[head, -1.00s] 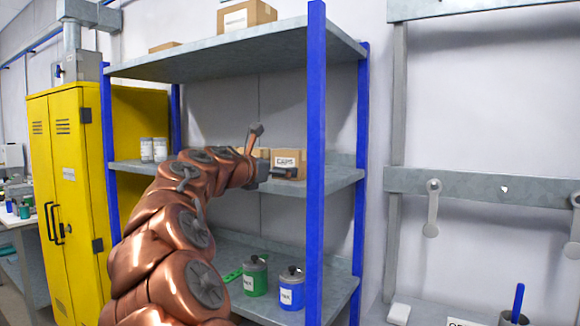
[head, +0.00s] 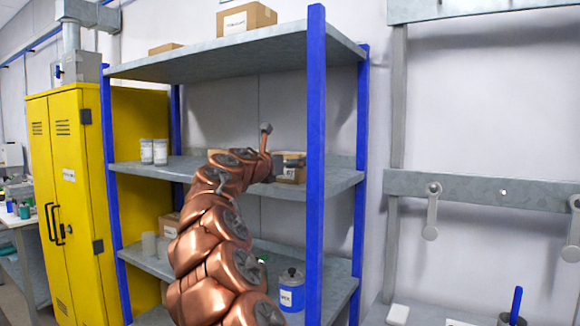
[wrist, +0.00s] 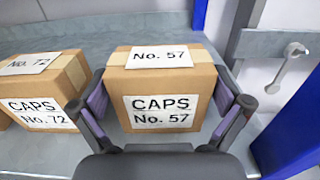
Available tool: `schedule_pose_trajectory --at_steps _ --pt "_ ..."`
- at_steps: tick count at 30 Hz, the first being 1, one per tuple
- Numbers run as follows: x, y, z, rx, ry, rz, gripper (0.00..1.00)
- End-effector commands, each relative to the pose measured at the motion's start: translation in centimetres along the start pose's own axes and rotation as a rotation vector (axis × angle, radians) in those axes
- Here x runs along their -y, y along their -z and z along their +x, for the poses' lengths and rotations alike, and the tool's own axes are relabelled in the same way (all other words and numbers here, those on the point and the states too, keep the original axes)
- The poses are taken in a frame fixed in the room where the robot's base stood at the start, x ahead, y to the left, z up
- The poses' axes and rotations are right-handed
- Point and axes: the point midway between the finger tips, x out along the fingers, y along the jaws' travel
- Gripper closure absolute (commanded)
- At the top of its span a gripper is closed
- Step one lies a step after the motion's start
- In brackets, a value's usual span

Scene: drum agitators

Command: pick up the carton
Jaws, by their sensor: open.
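A brown carton (wrist: 184,88) labelled "CAPS No. 57" stands upright on the middle shelf, straight ahead in the wrist view. In the head view the same carton (head: 291,174) is partly hidden by my gripper. My gripper (wrist: 166,105) is open, with one finger at each side of the carton's front part. I cannot tell whether the fingers touch its sides. A second carton (wrist: 42,90) labelled "CAPS No. 72" stands just to the left, close to my left finger.
The blue shelf post (head: 316,165) stands right of the carton, and the upper shelf (head: 240,55) is overhead. White jars (head: 153,151) stand at the left of the middle shelf. A blue can (head: 291,290) is on the shelf below.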

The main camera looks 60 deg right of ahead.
Motion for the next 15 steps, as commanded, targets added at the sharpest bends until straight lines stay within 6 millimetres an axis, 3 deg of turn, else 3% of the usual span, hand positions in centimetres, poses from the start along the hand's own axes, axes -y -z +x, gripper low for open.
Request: schedule_pose_trajectory --at_steps 3,12,15 --pt "0.04 0.06 0.91 -0.002 0.001 0.0 0.0" --pt "0.03 0.06 1.12 -0.001 0.0 0.001 0.0" --pt "0.03 0.07 1.11 -0.001 0.0 0.001 0.08"
